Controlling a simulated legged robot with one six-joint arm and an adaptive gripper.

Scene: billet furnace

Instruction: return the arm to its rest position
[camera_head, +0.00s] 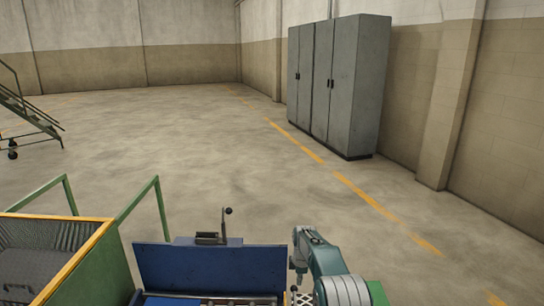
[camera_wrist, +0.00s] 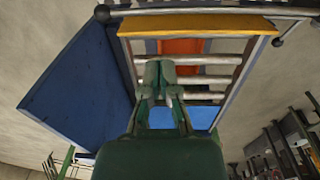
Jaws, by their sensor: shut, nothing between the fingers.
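My gripper (camera_wrist: 158,76) shows in the wrist view as two dark green fingers close together, shut and empty. It is in front of a rack of metal bars (camera_wrist: 205,60) with a yellow-orange edge and a blue side panel (camera_wrist: 78,80). I cannot tell how far the fingertips are from the bars. In the head view my teal and grey arm rises at the bottom, right of a blue machine (camera_head: 210,268) with a small black-knobbed lever on top. I cannot make out the fingertips clearly in that view.
A green and yellow-edged bin (camera_head: 88,255) with green rails stands at the lower left. Grey cabinets (camera_head: 345,85) stand along the right wall. Green steps (camera_head: 28,110) on wheels are at the far left. The concrete floor between is clear, with a yellow line (camera_head: 350,187).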

